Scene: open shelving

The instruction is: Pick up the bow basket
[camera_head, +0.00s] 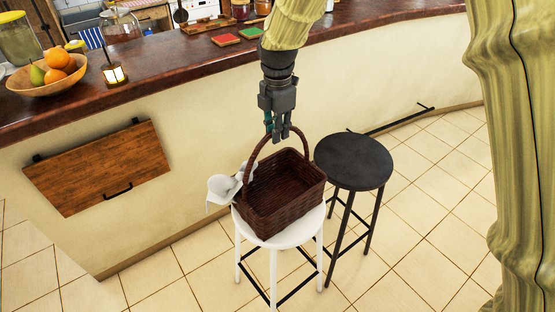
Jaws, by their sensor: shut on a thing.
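The bow basket (287,205) is a dark brown woven basket with a tall arched handle and a white bow (222,188) on its left side. It is over the seat of a white stool (286,239); I cannot tell whether it touches the seat. My gripper (277,136) points down from above and is shut on the top of the basket's handle. The basket looks empty inside, and the stool seat is partly hidden beneath it.
A black stool (353,162) stands close to the basket's right. Behind is a counter (190,58) with a fruit bowl (48,75), a lantern (115,75) and colored boards. A folded wooden panel (98,168) is on the counter's front. Tiled floor (425,215) is open at right.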

